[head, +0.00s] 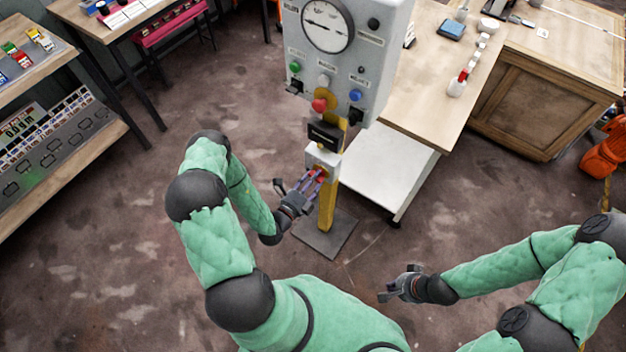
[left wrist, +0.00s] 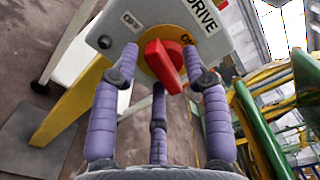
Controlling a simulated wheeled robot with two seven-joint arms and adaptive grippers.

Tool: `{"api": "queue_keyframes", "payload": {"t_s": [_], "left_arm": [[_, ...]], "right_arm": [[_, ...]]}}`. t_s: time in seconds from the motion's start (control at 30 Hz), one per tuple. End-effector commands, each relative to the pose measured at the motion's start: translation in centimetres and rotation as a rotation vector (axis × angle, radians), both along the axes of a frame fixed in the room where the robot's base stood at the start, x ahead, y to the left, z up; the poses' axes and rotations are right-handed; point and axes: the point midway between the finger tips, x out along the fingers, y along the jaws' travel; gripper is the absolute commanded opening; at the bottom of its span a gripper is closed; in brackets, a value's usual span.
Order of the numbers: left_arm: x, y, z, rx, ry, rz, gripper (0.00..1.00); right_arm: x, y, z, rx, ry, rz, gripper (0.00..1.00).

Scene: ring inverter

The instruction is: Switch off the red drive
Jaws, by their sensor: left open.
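The red drive switch is a red rotary knob (left wrist: 164,66) on a yellow disc, on a light grey box (left wrist: 185,15) marked DRIVE, with OFF at the left and ON at the right. The knob's bar is tilted; I cannot tell which mark it points to. In the head view the box (head: 322,157) sits low on a yellow post. My left gripper (head: 318,178) is at the box's front. In the left wrist view its purple fingers (left wrist: 166,70) are open, spread around the knob; contact is unclear. My right gripper (head: 386,292) hangs away from the box, its fingers too small to judge.
Above the box, a grey panel (head: 345,60) carries a dial, colored buttons and a red mushroom button (head: 320,105). A wooden workbench (head: 425,110) and white low shelf (head: 385,165) stand right of the post. The post's base plate (head: 325,236) lies on open floor.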

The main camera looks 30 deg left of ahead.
Motion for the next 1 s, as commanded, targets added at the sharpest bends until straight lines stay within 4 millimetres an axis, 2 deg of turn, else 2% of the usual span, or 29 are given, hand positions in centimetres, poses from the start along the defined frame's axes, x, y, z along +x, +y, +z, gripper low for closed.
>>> {"api": "queue_keyframes", "payload": {"t_s": [0.13,0.3,0.53,0.8,1.0], "left_arm": [[0.0,0.0,0.0,0.000,0.000,0.000,0.46],[0.0,0.0,0.0,0.000,0.001,0.000,0.00],[-0.1,0.0,0.0,-0.018,0.002,0.000,0.00],[-0.1,-0.1,0.0,-0.206,0.019,0.000,0.00],[-0.1,-0.1,-0.2,-0.265,0.023,0.000,0.00]], "right_arm": [[0.0,0.0,0.0,0.000,0.000,0.000,0.00],[0.0,0.0,0.0,0.000,0.000,0.000,0.00],[0.0,0.0,0.2,0.000,0.000,0.000,0.00],[0.0,0.0,1.3,0.000,0.000,0.000,0.00],[0.0,0.0,1.4,0.000,0.000,0.000,0.00]]}}
